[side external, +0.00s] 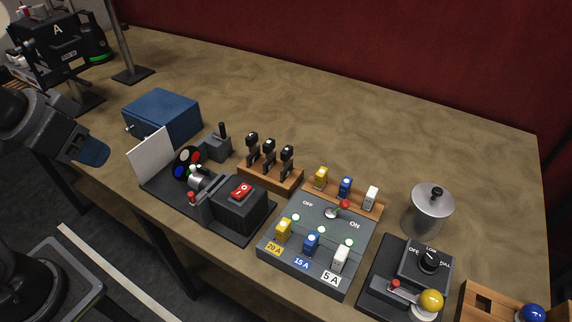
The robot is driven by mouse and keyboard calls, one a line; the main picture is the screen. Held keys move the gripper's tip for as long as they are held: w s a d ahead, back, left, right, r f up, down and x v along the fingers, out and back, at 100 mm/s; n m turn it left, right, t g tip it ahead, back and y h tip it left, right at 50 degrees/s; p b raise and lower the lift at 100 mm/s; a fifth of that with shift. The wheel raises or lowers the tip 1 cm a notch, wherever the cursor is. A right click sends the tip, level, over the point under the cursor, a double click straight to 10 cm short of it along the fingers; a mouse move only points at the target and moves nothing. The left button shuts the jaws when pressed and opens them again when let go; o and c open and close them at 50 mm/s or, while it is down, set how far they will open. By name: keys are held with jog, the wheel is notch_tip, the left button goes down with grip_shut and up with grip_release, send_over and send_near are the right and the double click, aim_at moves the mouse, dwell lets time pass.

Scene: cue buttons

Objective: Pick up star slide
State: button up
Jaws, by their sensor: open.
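Three black slide-like pieces with knobbed tops stand upright in a wooden rack (272,179) near the middle of the table. They are the left piece (252,146), the middle piece (269,153) and the right piece (287,159). Their patterns are too small to tell, so I cannot say which one has the star. My gripper (92,151), dark with a blue end, is at the left edge of the table, well left of the rack. It is open, with nothing seen in it.
Between my gripper and the rack stand a blue box (163,115), a white panel (150,153) and a black device with a red switch (240,203). A grey fuse panel (318,240) and a metal canister (428,210) are to the right. The table's back is clear.

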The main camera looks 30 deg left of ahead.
dwell(0.3)
jog(key=o, duration=0.4)
jog(key=shift+c, duration=0.2)
